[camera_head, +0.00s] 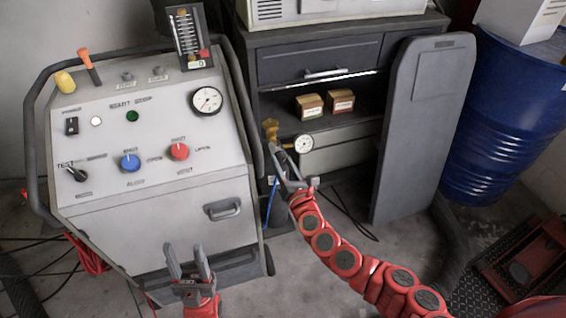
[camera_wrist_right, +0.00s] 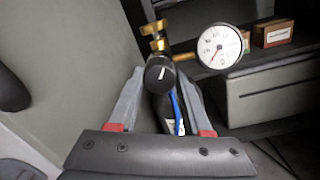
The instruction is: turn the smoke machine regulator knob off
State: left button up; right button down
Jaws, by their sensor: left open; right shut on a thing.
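The regulator knob (camera_wrist_right: 160,74) is black and round with a white pointer mark that stands almost upright, tilted slightly right. It sits below a brass fitting (camera_wrist_right: 154,36), which also shows in the head view (camera_head: 270,130), with a white pressure gauge (camera_wrist_right: 219,46) to its right. My right gripper (camera_head: 284,165) reaches up to the regulator from below. Its two grey fingers stand on either side of the knob, shut on it; the exact contact is hard to see. My left gripper (camera_head: 188,262) is open and empty in front of the grey control machine's lower front.
The control machine (camera_head: 155,215) with knobs and a dark tube handrail stands at left. A dark cabinet (camera_head: 275,70) holds two small boxes (camera_head: 325,103) on its shelf. A grey panel (camera_head: 425,130) and a blue barrel (camera_head: 505,125) stand at right. A blue hose (camera_wrist_right: 176,110) hangs below the regulator.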

jog(key=shift+a+r+n+p, duration=0.1)
jog(key=shift+n+p, duration=0.3)
jog(key=shift+n, duration=0.6)
jog(key=shift+n+p, duration=1.25)
jog(key=shift+n, duration=1.35)
jog(key=shift+c, duration=1.7)
grip_release()
jog(key=shift+s+d, duration=0.2)
jog(key=shift+s, duration=0.05)
jog(key=p+v, duration=0.3)
jog(key=v, duration=1.4)
